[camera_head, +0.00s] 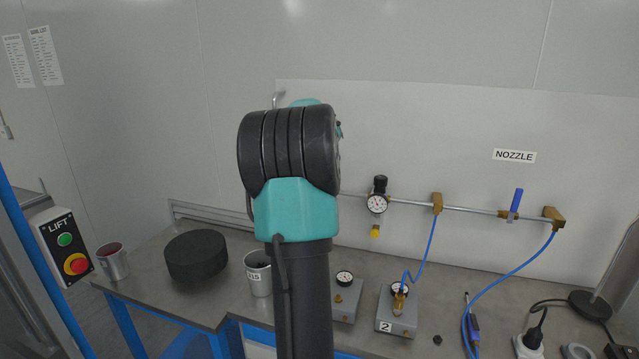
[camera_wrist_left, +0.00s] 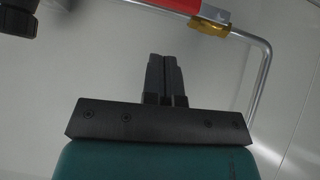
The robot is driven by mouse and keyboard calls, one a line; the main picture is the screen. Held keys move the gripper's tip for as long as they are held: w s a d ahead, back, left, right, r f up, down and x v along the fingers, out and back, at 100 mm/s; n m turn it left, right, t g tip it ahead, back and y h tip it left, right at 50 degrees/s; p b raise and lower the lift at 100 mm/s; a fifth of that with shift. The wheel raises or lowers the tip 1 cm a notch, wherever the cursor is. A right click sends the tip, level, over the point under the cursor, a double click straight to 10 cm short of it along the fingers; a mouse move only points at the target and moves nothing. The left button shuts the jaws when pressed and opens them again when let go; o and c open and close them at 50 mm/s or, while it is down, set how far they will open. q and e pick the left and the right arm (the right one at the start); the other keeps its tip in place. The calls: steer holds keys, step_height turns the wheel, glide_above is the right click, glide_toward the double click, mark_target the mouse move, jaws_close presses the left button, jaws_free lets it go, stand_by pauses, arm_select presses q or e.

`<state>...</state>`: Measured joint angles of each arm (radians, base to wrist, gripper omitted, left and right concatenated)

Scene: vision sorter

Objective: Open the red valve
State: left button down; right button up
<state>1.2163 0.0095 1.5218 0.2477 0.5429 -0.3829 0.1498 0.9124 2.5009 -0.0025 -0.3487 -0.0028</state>
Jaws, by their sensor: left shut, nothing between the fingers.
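The red valve handle (camera_wrist_left: 185,5) shows at the top edge of the left wrist view, partly cut off, with a brass fitting (camera_wrist_left: 208,27) at its right end. My left gripper (camera_wrist_left: 165,60) has its fingers together and empty. In the picture it sits below the red handle, with a visible gap between fingertips and handle. In the head view my own black and teal arm stands in the middle and hides the red valve and the gripper. My right gripper is in neither view.
A metal pipe (camera_wrist_left: 266,80) bends down right of the gripper. A black knob (camera_wrist_left: 18,18) is at upper left. The head view shows a gauge (camera_head: 377,204), a blue-handled valve (camera_head: 515,203), blue hoses, a black round block (camera_head: 196,256) and cups on the bench (camera_head: 150,290).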

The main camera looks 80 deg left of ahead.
arm_select(q)
steer(key=v, duration=0.8)
steer(key=shift+d, duration=0.3)
steer(key=shift+w, duration=0.15)
